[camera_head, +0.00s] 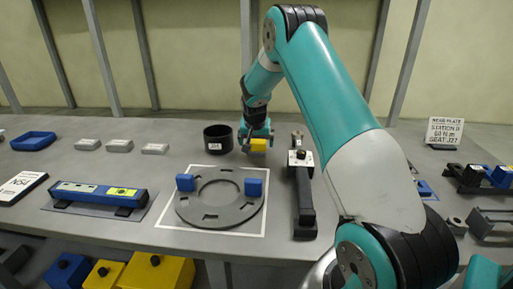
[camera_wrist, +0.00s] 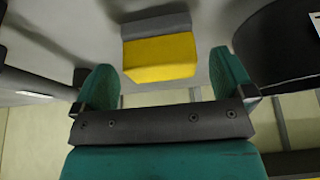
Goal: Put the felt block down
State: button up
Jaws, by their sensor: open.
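The felt block, yellow with a grey part, shows in the wrist view (camera_wrist: 160,58) just past my gripper's fingertips (camera_wrist: 166,66). In the head view the yellow block (camera_head: 258,145) shows at the lower end of my gripper (camera_head: 257,134), behind the ring plate. The teal fingers stand apart, one to each side of the block, with visible gaps. The block appears to rest on the grey table; its underside is hidden.
A dark round pot (camera_head: 218,139) stands close left of my gripper. A grey ring plate (camera_head: 222,216) with two blue blocks lies in front. A dark long tool (camera_head: 304,200) lies to its right. Small grey blocks (camera_head: 118,145) stand on the left.

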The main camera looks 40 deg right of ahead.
jog(key=a+b+v, duration=0.1)
jog(key=v, duration=0.8)
jog(key=s+a+r+n+y, duration=0.1)
jog(key=s+a+r+n, duration=0.15)
jog(key=a, duration=0.45)
jog(key=s+a+r+n+y, duration=0.2)
jog(key=s+a+n, duration=0.1)
jog(key=a, duration=0.5)
jog(key=s+a+r+n+y, duration=0.1)
jog(key=s+a+r+n, duration=0.15)
jog(key=a, duration=0.45)
jog(key=s+a+n+g+y, duration=0.1)
jog(key=s+a+n, duration=0.3)
jog(key=s+a, duration=0.3)
jog(key=s+a+n+g+y, duration=0.2)
jog(key=s+a+n, duration=0.2)
jog(key=s, duration=1.3)
jog(key=a, duration=0.3)
jog(key=shift+s+a+r+n+y, duration=0.3)
jog(key=shift+a+r+n, duration=0.05)
jog(key=shift+r+n, duration=0.05)
